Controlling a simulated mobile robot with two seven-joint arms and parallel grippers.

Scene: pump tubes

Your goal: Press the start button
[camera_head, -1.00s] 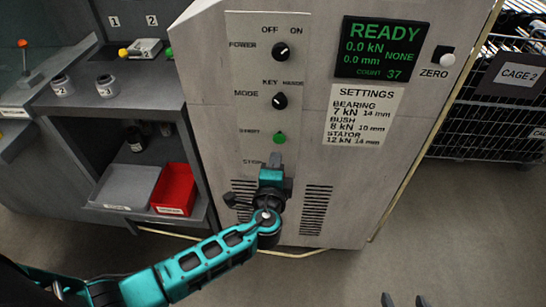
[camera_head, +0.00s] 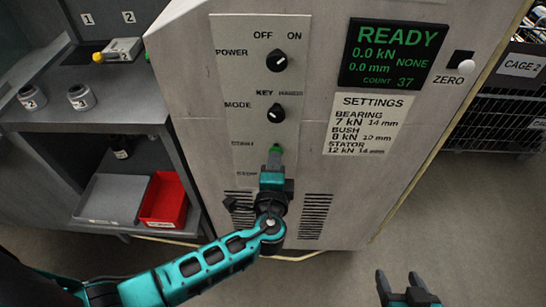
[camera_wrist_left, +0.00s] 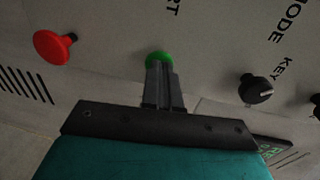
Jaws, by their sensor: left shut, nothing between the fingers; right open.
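The green start button (camera_head: 278,147) is on the panel below the mode knob, mostly covered by my left gripper (camera_head: 274,157) in the head view. In the left wrist view the green button (camera_wrist_left: 159,58) sits right at the tips of my left gripper (camera_wrist_left: 163,68), which is shut and empty. Whether the tips touch the button I cannot tell. The red stop button (camera_wrist_left: 54,47) is to the left of it in the wrist view; in the head view my gripper hides it. My right gripper (camera_head: 404,280) is open and empty, low at the right over the floor.
The mode knob (camera_head: 276,113) and power knob (camera_head: 277,60) are above on the panel. The display (camera_head: 393,53) reads READY, 0.0 kN. The zero button (camera_head: 466,67) is at the right. A shelf with a red bin (camera_head: 164,199) stands at the left.

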